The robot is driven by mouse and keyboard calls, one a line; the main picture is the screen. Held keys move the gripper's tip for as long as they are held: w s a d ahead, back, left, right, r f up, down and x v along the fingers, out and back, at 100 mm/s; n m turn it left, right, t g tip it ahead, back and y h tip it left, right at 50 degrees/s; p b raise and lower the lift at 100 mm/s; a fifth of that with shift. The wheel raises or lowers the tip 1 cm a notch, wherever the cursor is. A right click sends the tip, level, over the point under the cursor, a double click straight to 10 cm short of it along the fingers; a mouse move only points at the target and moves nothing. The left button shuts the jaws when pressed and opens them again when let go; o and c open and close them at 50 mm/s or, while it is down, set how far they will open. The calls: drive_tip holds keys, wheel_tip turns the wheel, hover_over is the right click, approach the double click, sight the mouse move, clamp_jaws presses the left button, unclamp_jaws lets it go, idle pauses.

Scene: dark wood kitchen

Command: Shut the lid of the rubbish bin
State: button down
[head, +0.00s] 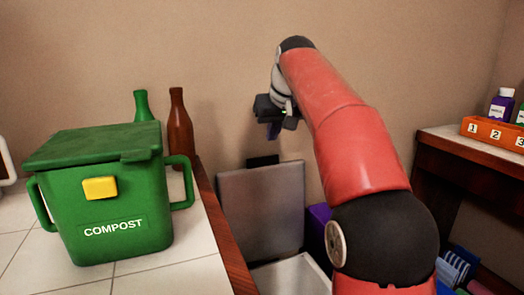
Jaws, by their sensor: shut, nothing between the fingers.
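The rubbish bin (293,276) stands low on the floor between the counters, and only its pale upper part shows. Its grey lid (262,210) is raised and stands upright near the wall, with a dark tab (262,161) at its top edge. My gripper (273,131) is above the lid's top edge, close to the wall, shut and empty. It looks apart from the lid, though the depth between them is hard to tell. My arm hides the right side of the bin area.
A green compost container (117,200) with its own lid down sits on the left tiled counter (190,255), with a green bottle (143,106) and a brown bottle (180,125) behind. A purple box (319,222) is beside the bin. An orange tray (492,132) rests on the right counter.

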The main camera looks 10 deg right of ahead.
sight(263, 165)
drive_tip(key=w+f, duration=0.2)
drive_tip(key=w, duration=0.1)
drive_tip(key=w+f+b, duration=0.1)
drive_tip(key=w+f, duration=0.5)
drive_tip(key=shift+a+f, duration=0.15)
drive_tip(key=shift+a, duration=0.25)
drive_tip(key=shift+s+b, duration=0.1)
drive_tip(key=shift+b, duration=0.25)
